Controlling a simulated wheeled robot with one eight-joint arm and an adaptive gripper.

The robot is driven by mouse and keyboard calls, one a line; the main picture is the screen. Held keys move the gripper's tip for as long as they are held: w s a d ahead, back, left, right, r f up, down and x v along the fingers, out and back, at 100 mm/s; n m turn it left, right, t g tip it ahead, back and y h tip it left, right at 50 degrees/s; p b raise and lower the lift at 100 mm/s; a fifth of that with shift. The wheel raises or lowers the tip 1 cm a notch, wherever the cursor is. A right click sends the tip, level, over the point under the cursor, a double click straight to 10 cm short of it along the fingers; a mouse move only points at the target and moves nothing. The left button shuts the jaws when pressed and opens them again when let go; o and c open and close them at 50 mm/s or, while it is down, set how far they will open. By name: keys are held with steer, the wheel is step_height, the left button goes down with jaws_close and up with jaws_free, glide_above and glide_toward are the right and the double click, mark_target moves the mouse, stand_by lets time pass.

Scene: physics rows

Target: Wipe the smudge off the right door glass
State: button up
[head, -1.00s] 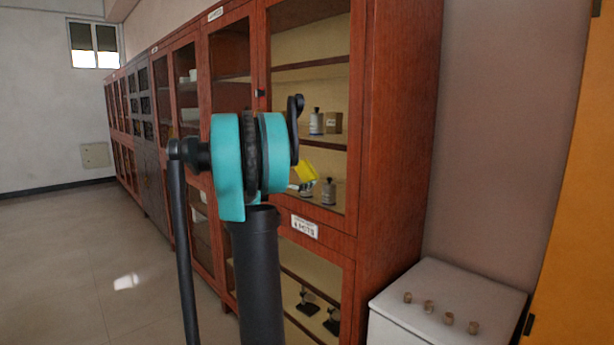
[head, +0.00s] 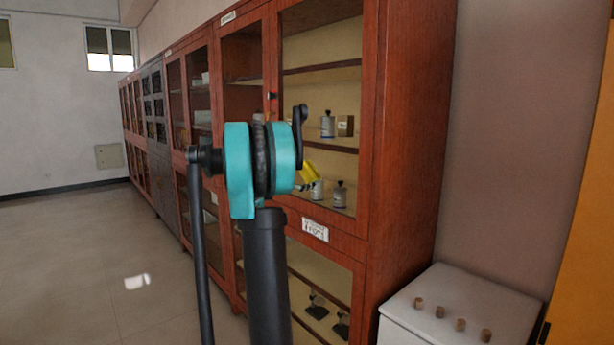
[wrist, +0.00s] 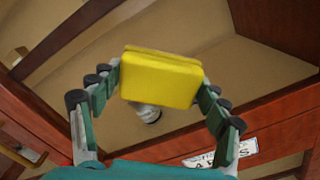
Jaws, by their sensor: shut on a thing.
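My gripper (wrist: 160,82) is shut on a yellow sponge (wrist: 160,76), with a finger on each side of it. The sponge also shows in the head view (head: 310,174), partly hidden behind my arm. It is in front of the right door glass (head: 318,105) of the near red-brown cabinet, low in the upper pane. I cannot tell whether the sponge touches the glass. I cannot make out a smudge in either view.
Bottles (head: 327,125) and a small box (head: 345,126) stand on shelves behind the glass. A white label (head: 315,230) is on the frame below the pane. A white cabinet (head: 455,305) with several small corks stands at right. Open floor (head: 80,270) lies at left.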

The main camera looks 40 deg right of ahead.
steer(key=shift+a, duration=0.1)
steer(key=shift+s+a, duration=0.15)
steer(key=shift+a, duration=1.3)
steer(key=shift+s+a, duration=0.15)
steer(key=shift+a, duration=1.3)
steer(key=shift+a, duration=0.1)
steer(key=a, duration=0.2)
steer(key=shift+s+a, duration=0.1)
steer(key=shift+a, duration=0.3)
